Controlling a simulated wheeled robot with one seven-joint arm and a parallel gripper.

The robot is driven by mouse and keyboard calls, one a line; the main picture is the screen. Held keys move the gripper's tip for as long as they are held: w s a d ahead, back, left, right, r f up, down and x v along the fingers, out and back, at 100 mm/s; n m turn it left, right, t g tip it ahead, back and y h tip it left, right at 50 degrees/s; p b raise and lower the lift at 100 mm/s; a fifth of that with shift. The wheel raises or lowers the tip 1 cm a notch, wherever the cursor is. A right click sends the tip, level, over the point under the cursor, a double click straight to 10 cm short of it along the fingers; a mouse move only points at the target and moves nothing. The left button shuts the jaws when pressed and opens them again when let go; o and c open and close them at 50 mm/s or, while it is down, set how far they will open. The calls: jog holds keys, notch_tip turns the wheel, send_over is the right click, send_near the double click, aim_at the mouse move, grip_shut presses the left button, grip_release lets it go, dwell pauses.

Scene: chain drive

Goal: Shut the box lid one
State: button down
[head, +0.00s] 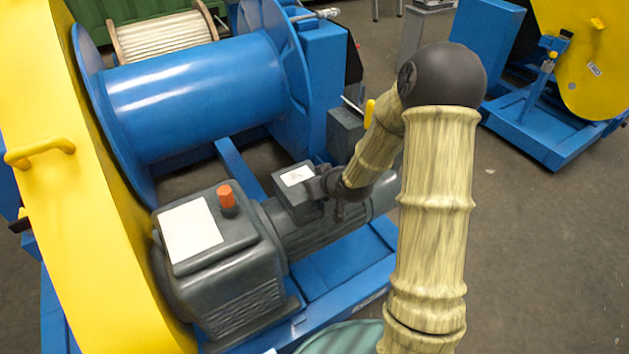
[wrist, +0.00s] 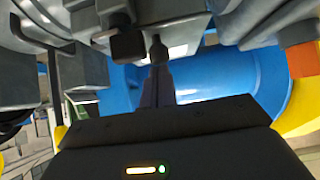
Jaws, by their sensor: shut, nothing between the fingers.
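A small dark grey box (head: 303,207) sits on top of the motor in the middle of the head view. Its lid (head: 282,186) carries a white label and faces up; I cannot tell whether a gap is left under it. My gripper (head: 322,185) is at the box's right side, close to the lid's edge, partly hidden by my wrist. In the wrist view my gripper (wrist: 157,48) has its fingers together with nothing between them, among blurred grey parts of the motor. I cannot tell whether it touches the lid.
A larger grey housing (head: 225,260) with an orange cap (head: 227,197) stands left of the box. Open floor (head: 540,260) is at the right, before another blue and yellow machine (head: 575,60).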

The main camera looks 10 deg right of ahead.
jog(key=shift+s+f, duration=0.25)
jog(key=shift+f, duration=0.05)
notch_tip(320, 180, up, 5)
jog(key=p, duration=0.4)
jog(key=s+d+f+p, duration=0.1)
jog(key=s+d+f, duration=0.2)
jog(key=s, duration=0.5)
jog(key=shift+s+f, duration=0.2)
jog(key=shift+f, duration=0.2)
